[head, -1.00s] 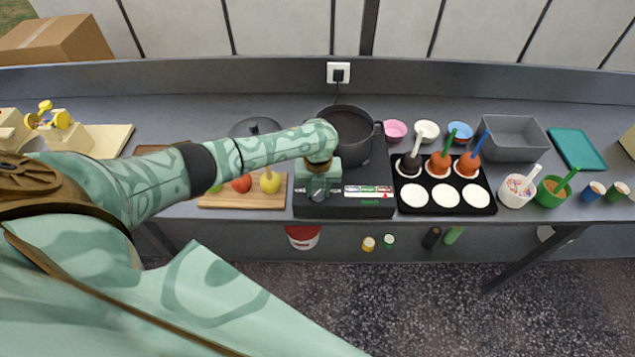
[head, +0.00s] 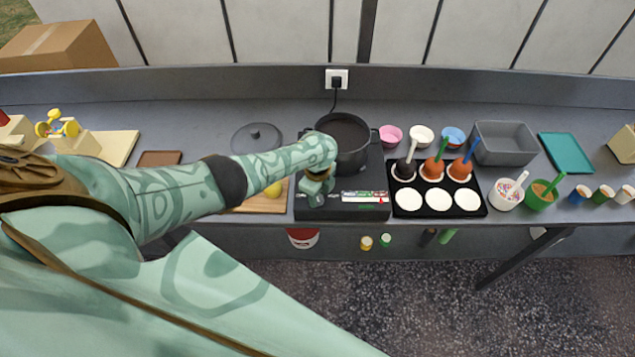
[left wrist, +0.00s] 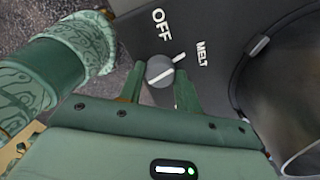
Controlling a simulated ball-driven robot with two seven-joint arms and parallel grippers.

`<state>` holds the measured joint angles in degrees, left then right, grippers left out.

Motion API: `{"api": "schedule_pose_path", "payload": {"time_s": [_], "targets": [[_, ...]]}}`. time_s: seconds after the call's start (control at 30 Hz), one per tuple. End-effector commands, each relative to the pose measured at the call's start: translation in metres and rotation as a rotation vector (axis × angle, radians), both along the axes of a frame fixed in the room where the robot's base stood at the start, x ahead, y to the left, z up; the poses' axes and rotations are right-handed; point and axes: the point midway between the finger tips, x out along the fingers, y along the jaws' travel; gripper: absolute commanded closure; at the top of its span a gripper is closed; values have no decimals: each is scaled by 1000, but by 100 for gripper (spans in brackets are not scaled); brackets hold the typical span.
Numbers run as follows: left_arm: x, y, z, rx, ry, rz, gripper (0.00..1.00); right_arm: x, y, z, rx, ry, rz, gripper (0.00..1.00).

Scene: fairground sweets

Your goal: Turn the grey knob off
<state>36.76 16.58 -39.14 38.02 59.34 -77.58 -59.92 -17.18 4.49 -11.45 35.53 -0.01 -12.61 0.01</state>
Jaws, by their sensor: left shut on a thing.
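The grey knob (left wrist: 160,71) is on the dark front panel of the hot plate (left wrist: 140,35), between the printed words OFF and MELT. A white line on the knob points towards the MELT side rather than straight at OFF. My left gripper (left wrist: 159,88) has one finger on each side of the knob and is shut on it. In the head view my left gripper (head: 317,188) is at the left part of the hot plate's front (head: 345,212) and hides the knob. My right gripper is not in view.
A dark pot (head: 345,160) stands on the hot plate just behind my gripper. A black tray (head: 400,208) with dipped sweets and white cups is to the right. A wooden board (head: 245,206) with fruit is to the left, partly behind my arm.

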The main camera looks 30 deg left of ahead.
Motion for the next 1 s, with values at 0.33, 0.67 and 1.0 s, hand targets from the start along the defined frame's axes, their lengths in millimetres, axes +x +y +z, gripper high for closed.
{"api": "schedule_pose_path", "payload": {"time_s": [0.33,0.67,1.0], "targets": [[1,0,2,0,-2,329,89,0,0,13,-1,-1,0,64],[1,0,2,2,-2,633,89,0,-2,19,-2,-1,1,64],[2,0,2,1,-3,867,89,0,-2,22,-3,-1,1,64]]}}
